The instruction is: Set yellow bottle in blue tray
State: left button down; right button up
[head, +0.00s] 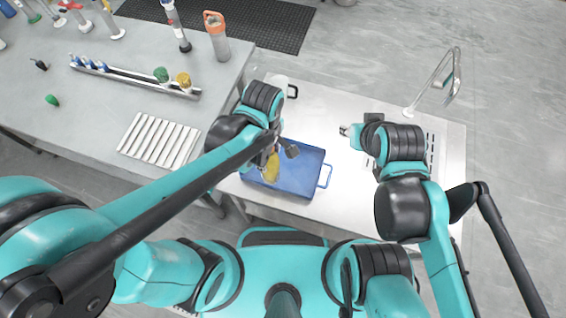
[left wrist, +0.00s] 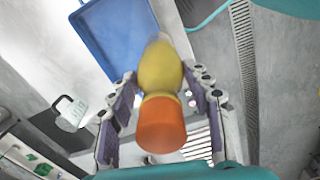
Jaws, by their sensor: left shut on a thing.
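The yellow bottle (head: 272,168) is held in my left gripper (head: 277,156), over the left part of the blue tray (head: 305,168) in the head view. In the left wrist view the yellow bottle (left wrist: 160,72) sits between the two fingers, with its orange end toward the camera. The blue tray (left wrist: 108,38) shows beyond it at upper left. I cannot tell whether the bottle touches the tray floor. The arm and fingers hide part of the bottle and tray in the head view. My right gripper (head: 346,130) is above the table right of the tray; its opening is unclear.
The tray stands on a pale metal table (head: 330,108) with a faucet (head: 440,85) at the back right. A light jug (head: 278,82) stands behind my left gripper. A grey bench (head: 95,95) with a slatted white rack (head: 158,140) and several bottles is at left.

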pick_arm(q)
jog(key=w+d+f+n+b, duration=0.2)
jog(key=w+d+f+b, duration=0.2)
jog(key=w+f, duration=0.4)
notch_tip(320, 180, down, 2)
jog(key=shift+w+f+b, duration=0.15)
jog(key=shift+f+b, duration=0.05)
jog(key=shift+b, duration=0.15)
dwell(0.3)
jog(key=c, duration=1.1)
grip_release()
jog(key=shift+f, duration=0.1)
jog(key=o, duration=0.4)
